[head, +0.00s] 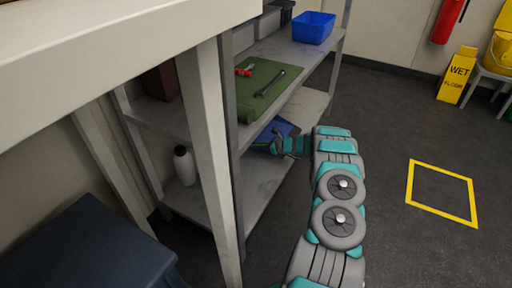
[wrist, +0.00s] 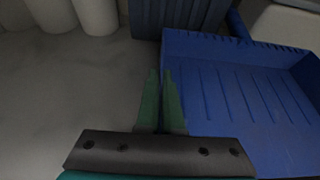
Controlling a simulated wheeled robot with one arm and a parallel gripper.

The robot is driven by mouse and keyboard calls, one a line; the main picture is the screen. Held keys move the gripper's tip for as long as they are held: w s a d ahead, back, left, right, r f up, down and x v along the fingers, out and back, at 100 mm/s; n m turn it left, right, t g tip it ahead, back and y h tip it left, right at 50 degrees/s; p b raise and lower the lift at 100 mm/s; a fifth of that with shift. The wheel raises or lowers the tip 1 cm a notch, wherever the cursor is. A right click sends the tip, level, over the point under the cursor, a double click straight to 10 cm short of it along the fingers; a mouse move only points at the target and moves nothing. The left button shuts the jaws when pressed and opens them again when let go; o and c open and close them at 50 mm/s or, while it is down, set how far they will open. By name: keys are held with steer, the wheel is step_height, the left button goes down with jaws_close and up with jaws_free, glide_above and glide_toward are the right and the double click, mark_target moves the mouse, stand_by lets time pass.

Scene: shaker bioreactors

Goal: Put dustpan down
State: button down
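The blue dustpan (wrist: 250,90) fills the right side of the wrist view, its ribbed tray facing up toward the camera. In the head view it shows partly as a blue shape (head: 274,130) under the upper shelf. My gripper (wrist: 160,72) has its two green fingers close together at the dustpan's left side wall, seemingly with the thin wall between them. In the head view my gripper (head: 282,145) reaches in between the shelves, partly hidden. I cannot tell whether the dustpan touches the lower shelf (head: 265,185).
The upper shelf holds a green mat (head: 255,107) with a wrench and a red-headed tool, and a blue bin (head: 313,27). A white bottle (head: 185,165) stands lower left. A dark blue container (wrist: 178,18) and white cylinders (wrist: 93,12) stand beyond the fingers. Pale shelf is bare at left.

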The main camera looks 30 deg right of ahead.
steer(key=shift+f, duration=0.1)
steer(key=c, duration=1.1)
jaws_free()
steer(key=shift+s+d+r, duration=0.1)
steer(key=shift+r, duration=0.1)
steer(key=p+v, duration=0.1)
steer(key=v, duration=1)
steer(key=shift+s+d, duration=0.1)
steer(key=shift+s, duration=0.25)
